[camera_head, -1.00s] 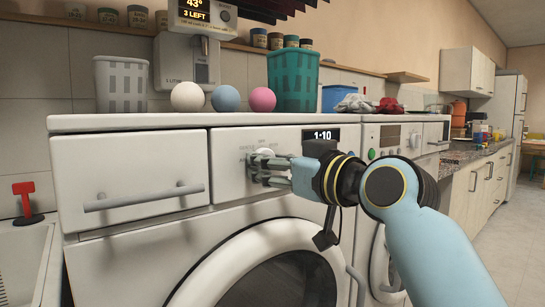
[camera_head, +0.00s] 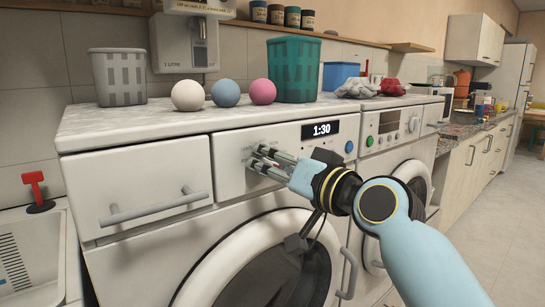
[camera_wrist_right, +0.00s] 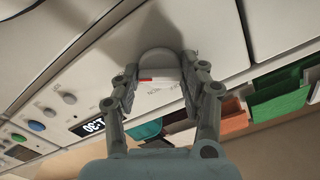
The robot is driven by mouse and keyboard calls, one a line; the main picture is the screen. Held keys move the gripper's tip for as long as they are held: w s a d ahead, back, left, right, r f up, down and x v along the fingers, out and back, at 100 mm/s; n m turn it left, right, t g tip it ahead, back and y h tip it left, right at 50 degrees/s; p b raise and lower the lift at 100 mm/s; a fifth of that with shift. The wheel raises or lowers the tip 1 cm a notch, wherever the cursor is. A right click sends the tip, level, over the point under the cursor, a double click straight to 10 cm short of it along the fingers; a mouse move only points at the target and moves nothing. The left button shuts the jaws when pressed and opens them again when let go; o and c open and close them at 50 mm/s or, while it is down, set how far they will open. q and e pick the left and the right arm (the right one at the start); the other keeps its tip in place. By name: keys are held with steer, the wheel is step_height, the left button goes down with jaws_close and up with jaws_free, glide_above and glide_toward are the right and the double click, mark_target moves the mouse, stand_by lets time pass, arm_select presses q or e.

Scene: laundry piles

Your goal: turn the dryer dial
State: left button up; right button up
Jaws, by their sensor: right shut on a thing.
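The white dryer dial (camera_wrist_right: 157,58) is on the machine's front panel. In the wrist view it is a round knob with a flat ridge and a red mark. My right gripper (camera_wrist_right: 158,80) is shut on it, one finger on each side. In the head view the right gripper (camera_head: 264,160) reaches the panel from the right, and its fingers hide most of the dial. The display (camera_head: 321,129) beside it reads 1:30. My left gripper is not in view.
A blue button (camera_head: 349,147) is right of the display. A drawer with a grey handle (camera_head: 155,206) is left of the dial, and the round door (camera_head: 215,262) is below. On top stand a grey basket (camera_head: 118,78), several coloured balls and a teal basket (camera_head: 293,70).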

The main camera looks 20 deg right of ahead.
stand_by(0.4)
steer(key=o, duration=1.2)
steer(key=v, duration=1.2)
